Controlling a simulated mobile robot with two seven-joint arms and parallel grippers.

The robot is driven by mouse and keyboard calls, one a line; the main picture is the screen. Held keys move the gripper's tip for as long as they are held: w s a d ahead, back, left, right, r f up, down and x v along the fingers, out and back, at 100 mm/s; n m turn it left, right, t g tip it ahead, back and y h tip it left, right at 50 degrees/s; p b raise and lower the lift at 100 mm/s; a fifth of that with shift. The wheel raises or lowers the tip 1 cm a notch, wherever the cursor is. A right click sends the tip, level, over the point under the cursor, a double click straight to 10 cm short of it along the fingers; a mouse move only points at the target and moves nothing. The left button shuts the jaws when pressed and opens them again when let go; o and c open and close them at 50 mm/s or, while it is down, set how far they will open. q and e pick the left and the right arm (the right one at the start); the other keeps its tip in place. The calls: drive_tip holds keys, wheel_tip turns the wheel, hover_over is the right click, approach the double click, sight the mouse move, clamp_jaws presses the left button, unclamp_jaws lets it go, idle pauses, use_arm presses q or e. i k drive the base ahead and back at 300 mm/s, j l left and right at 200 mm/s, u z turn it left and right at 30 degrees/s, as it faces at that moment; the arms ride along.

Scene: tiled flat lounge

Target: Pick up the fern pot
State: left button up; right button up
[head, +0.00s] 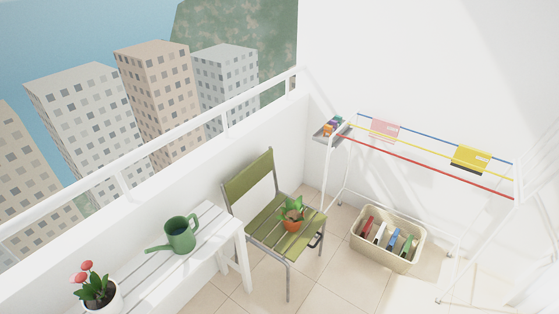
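A small green leafy plant in an orange-brown pot, which looks like the fern pot (292,223), stands upright on the seat of a green slatted folding chair (262,232). The chair stands on the tiled floor, close to the balcony wall. Neither of my grippers shows in the head view.
A white slatted table (213,222) left of the chair holds a green watering can (180,234) and a white pot with red flowers (99,293). A drying rack (432,158) with hanging cloths stands at right. A beige basket (362,242) sits on the floor below it.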

sight(292, 215)
drive_tip(key=i+l+u, duration=0.4)
drive_tip(key=i, duration=0.25)
drive_tip(key=i+l+u, duration=0.4)
drive_tip(key=i, duration=0.2)
drive_tip(key=i+l+u, duration=0.35)
drive_tip(key=l, duration=0.4)
drive_tip(key=i, duration=0.1)
